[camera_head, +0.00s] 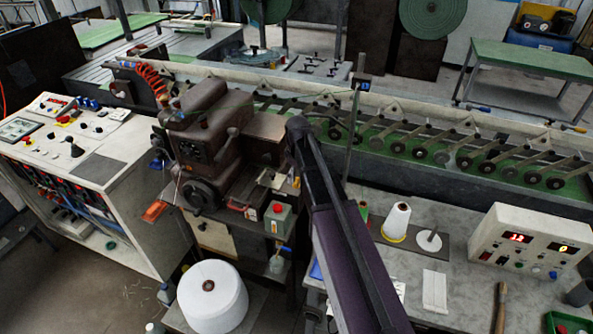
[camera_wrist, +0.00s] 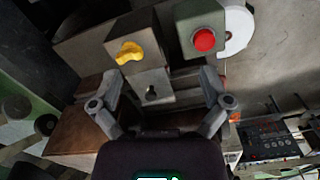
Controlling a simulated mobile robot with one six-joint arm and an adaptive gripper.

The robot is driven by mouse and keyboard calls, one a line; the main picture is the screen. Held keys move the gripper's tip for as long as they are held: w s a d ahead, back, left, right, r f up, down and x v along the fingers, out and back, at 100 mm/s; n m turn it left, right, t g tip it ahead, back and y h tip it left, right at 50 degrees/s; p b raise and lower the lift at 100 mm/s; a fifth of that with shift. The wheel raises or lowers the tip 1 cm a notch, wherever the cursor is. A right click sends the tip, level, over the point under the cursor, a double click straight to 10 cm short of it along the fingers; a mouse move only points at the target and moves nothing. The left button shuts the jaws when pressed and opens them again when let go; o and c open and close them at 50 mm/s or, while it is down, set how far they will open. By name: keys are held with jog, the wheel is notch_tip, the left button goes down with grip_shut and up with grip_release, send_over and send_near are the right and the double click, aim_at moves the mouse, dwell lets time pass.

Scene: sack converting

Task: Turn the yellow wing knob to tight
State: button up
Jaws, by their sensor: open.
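The yellow wing knob (camera_wrist: 129,52) sits on the face of a grey-brown box (camera_wrist: 148,32) in the wrist view. Its wings lie roughly sideways in the picture, slightly tilted. My gripper (camera_wrist: 160,74) is open and empty, its two fingers apart. The knob is beyond the fingertips, up and left of the middle of the gap, and nothing touches it. Below it is a smaller grey block with a dark slotted mark (camera_wrist: 152,93). I cannot make out the knob or my fingers in the head view. Any tight marking is too small to read.
A box with a red button (camera_wrist: 204,40) stands right of the knob; it also shows in the head view (camera_head: 278,213). A brown machine head (camera_head: 205,135) is left of my arm.

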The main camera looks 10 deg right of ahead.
aim_at(296, 180)
jog(key=w+d+r+n+p, duration=0.1)
jog(key=w+r+n+p, duration=0.2)
jog(key=w, duration=0.3)
jog(key=shift+w+r, duration=0.25)
jog(key=shift+r, duration=0.55)
jog(key=shift+f, duration=0.1)
notch_tip(296, 180, down, 14)
jog(key=b, duration=1.3)
jog(key=shift+r, duration=0.2)
jog(key=c, duration=1.2)
